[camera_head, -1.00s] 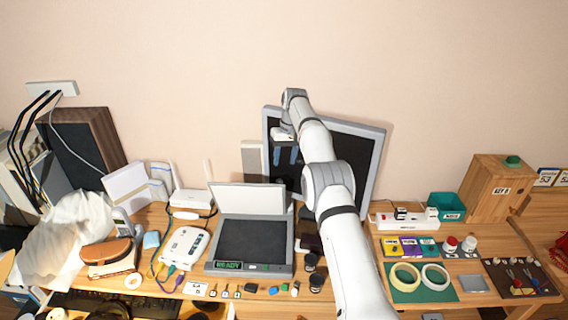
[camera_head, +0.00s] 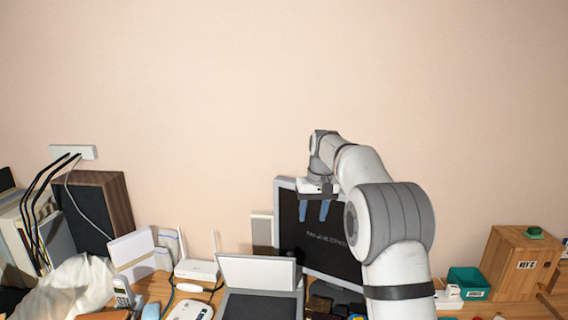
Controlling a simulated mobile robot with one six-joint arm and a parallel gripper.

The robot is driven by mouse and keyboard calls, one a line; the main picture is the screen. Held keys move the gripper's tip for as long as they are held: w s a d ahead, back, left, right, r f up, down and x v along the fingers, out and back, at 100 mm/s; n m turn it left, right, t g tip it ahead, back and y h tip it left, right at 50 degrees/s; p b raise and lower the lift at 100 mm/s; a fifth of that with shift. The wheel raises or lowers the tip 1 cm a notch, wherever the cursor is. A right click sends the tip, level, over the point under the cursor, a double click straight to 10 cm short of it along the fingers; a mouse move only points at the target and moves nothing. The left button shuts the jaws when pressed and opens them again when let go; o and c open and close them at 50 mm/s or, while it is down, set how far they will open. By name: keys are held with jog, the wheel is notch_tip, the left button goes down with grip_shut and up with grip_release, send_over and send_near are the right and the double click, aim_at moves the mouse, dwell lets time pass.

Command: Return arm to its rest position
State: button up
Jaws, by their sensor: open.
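My gripper (camera_head: 314,211) hangs from the end of my raised white and grey arm, its two blue fingers pointing down and apart. It is open and nothing shows between the fingers. It is seen in front of the dark screen of a grey-framed monitor (camera_head: 288,230). My arm rises from the lower right and covers the monitor's right part.
A device with a raised white lid (camera_head: 256,273) stands below and left of the gripper. A white router (camera_head: 196,270) and a wooden speaker (camera_head: 117,200) are further left. A teal bin (camera_head: 468,279) and a wooden key box (camera_head: 515,262) stand at right. The wall above is bare.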

jog(key=s+d+m+t+b, duration=0.1)
jog(key=s+d+b, duration=0.15)
jog(key=s, duration=1.15)
jog(key=s+d+t+b, duration=0.1)
jog(key=s+d, duration=0.2)
jog(key=s, duration=1.2)
jog(key=s+d+f+m+h+b, duration=0.1)
jog(key=s+f, duration=0.6)
jog(key=s, duration=0.4)
jog(key=shift+s+d+f+t, duration=0.15)
jog(key=shift+s+f+t, duration=0.15)
jog(key=shift+s+f, duration=0.05)
jog(key=shift+c, duration=0.4)
